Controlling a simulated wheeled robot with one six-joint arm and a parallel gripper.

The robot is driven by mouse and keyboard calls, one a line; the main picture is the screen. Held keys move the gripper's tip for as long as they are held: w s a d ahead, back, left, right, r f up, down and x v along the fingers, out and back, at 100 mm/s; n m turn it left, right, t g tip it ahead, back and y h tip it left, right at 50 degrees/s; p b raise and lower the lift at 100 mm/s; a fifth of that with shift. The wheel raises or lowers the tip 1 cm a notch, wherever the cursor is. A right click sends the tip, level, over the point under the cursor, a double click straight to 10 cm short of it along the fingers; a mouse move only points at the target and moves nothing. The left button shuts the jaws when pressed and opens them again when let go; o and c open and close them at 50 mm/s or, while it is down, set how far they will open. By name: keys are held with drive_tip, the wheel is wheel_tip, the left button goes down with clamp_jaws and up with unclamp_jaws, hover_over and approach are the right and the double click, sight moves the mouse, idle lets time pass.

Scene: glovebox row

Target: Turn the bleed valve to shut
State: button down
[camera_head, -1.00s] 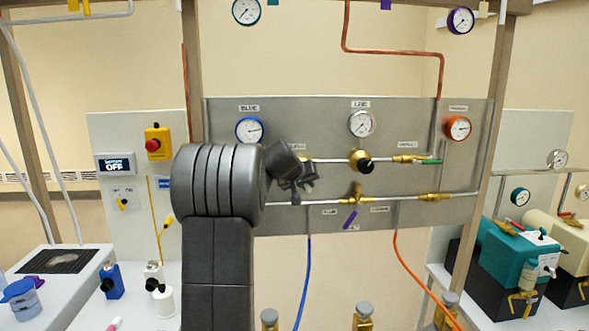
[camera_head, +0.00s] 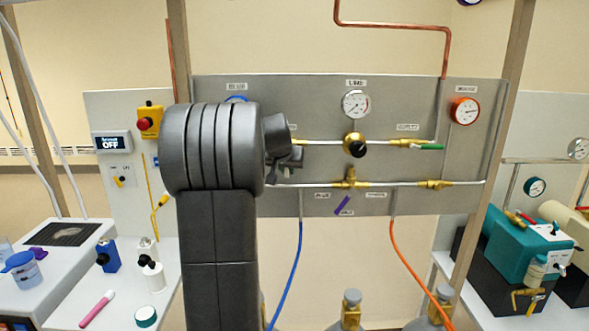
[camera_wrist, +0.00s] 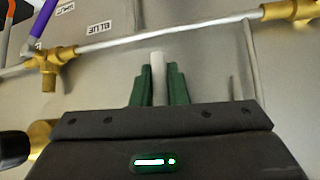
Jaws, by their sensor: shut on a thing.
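My gripper (camera_wrist: 159,88) is shut on a narrow pale bar (camera_wrist: 158,62), held upright between its green fingertips in the wrist view. The bar looks like a valve handle. No label on it can be read, so I cannot confirm that it is the bleed valve's. In the head view my gripper (camera_head: 290,158) is at the left part of the grey panel (camera_head: 440,105), between the upper and lower pipes. My arm hides the valve there.
A purple-handled brass valve (camera_head: 350,178) sits on the lower pipe, right of my gripper. A brass regulator with a black knob (camera_head: 355,145) and a green-handled valve (camera_head: 428,147) are on the upper pipe. Blue (camera_head: 287,270) and orange (camera_head: 412,263) hoses hang below.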

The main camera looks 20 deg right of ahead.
drive_tip(key=shift+f, duration=0.1)
drive_tip(key=c, duration=1.4)
unclamp_jaws()
drive_tip(key=shift+c, duration=0.2)
drive_tip(key=b+v, duration=0.1)
drive_tip(key=v, duration=1.3)
drive_tip(key=shift+b, duration=0.4)
drive_tip(key=shift+w+f, duration=0.1)
drive_tip(key=p+x, duration=0.2)
drive_tip(key=x, duration=1.1)
drive_tip(key=shift+w+d+f, duration=0.15)
drive_tip(key=shift+w+f, duration=0.05)
drive_tip(key=shift+d, duration=0.1)
